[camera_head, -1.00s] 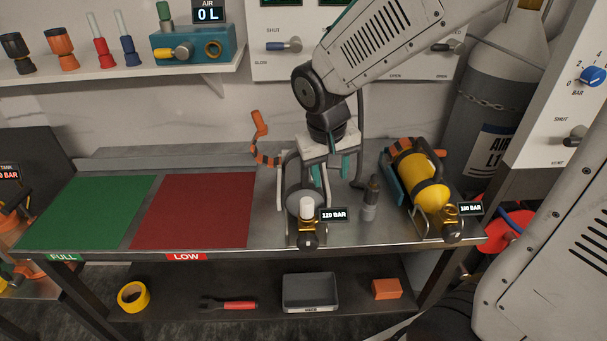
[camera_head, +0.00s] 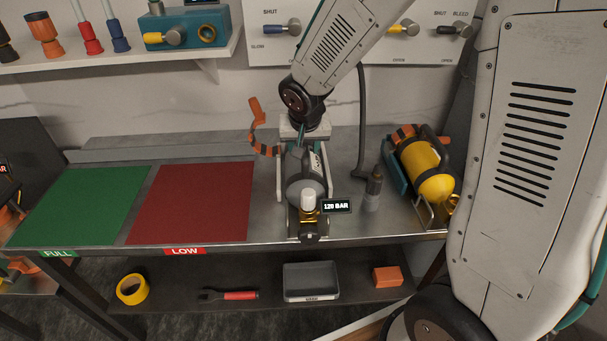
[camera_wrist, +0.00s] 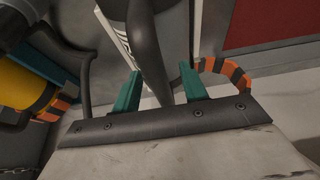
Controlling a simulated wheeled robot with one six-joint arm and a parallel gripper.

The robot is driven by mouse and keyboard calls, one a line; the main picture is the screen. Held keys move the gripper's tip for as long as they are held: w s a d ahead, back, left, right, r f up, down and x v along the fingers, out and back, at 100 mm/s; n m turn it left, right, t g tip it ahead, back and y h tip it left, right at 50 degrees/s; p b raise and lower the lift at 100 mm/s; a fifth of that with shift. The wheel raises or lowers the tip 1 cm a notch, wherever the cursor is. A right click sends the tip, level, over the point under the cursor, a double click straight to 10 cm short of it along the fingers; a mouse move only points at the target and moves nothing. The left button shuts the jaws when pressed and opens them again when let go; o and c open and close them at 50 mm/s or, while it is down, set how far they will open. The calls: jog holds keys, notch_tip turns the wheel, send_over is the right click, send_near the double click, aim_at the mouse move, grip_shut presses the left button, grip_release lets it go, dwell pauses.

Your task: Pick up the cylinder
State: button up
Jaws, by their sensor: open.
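A grey cylinder (camera_head: 306,170) lies in a pale metal cradle (camera_head: 281,180) on the bench, its white-capped brass valve (camera_head: 308,203) toward the front. A tag beside it reads 120 BAR. A yellow cylinder (camera_head: 431,172) lies in another cradle to the right; it also shows at the left of the wrist view (camera_wrist: 18,88). My gripper (camera_wrist: 161,72) is open, its teal fingers apart, and stands above the rear of the grey cylinder. A dark grey, narrow part (camera_wrist: 148,50) shows between the fingers in the wrist view; I cannot tell whether they touch it.
Green (camera_head: 85,203) and red (camera_head: 195,202) mats lie to the left, both bare. An orange-and-black strap (camera_head: 259,130) rises behind the cradle. A small dark upright fitting (camera_head: 374,188) stands between the cradles. A lower shelf holds a grey bin (camera_head: 312,282) and tape (camera_head: 132,288).

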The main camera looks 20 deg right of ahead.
jog(key=shift+x, duration=0.8)
jog(key=shift+f, duration=0.2)
jog(key=shift+s, duration=0.1)
jog(key=c, duration=0.9)
jog(key=shift+s, duration=0.1)
grip_shut()
